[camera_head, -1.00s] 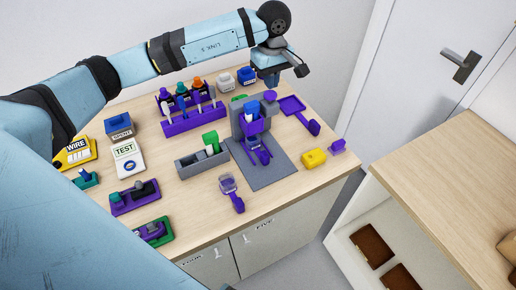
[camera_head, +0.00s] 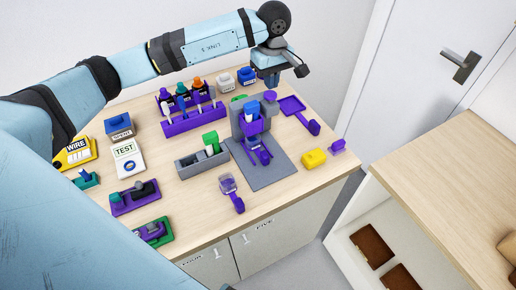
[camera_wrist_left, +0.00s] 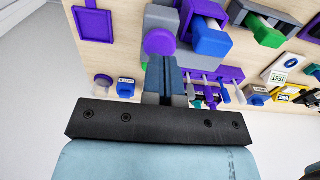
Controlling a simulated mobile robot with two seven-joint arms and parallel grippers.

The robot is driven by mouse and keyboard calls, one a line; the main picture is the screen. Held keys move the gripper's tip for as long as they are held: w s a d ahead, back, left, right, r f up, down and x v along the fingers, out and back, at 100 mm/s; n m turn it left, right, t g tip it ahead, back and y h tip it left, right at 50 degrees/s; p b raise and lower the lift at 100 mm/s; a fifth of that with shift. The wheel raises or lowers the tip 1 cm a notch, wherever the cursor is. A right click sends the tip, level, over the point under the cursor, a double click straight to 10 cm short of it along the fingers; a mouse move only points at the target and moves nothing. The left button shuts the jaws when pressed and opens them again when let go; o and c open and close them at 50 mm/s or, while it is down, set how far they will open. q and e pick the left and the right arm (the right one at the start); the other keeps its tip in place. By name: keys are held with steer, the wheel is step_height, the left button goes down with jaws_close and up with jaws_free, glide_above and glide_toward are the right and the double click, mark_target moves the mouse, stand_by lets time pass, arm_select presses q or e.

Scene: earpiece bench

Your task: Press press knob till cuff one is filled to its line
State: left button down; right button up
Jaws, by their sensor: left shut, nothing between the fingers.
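The grey press (camera_head: 238,120) stands on a grey mat at the back of the bench, with a blue-topped part in its purple holder (camera_head: 252,127). A round purple knob (camera_wrist_left: 159,41) shows in the left wrist view, close by the fingertips; I cannot tell whether they touch it. A purple piece (camera_head: 258,152) sits in front of the press and may be cuff one; its fill and line are too small to read. My left gripper (camera_head: 270,80) is shut and empty, above and behind the press, and also shows in the left wrist view (camera_wrist_left: 165,65). My right gripper is out of view.
A purple rack (camera_head: 190,122) with several coloured-topped tools stands left of the press.

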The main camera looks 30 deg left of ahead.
mark_target(270, 94)
arm_select(q)
steer(key=shift+f+b, duration=1.55)
steer(key=shift+f, duration=0.35)
steer(key=shift+r, duration=0.2)
steer(key=shift+r+p, duration=1.3)
steer(key=shift+r, duration=2.1)
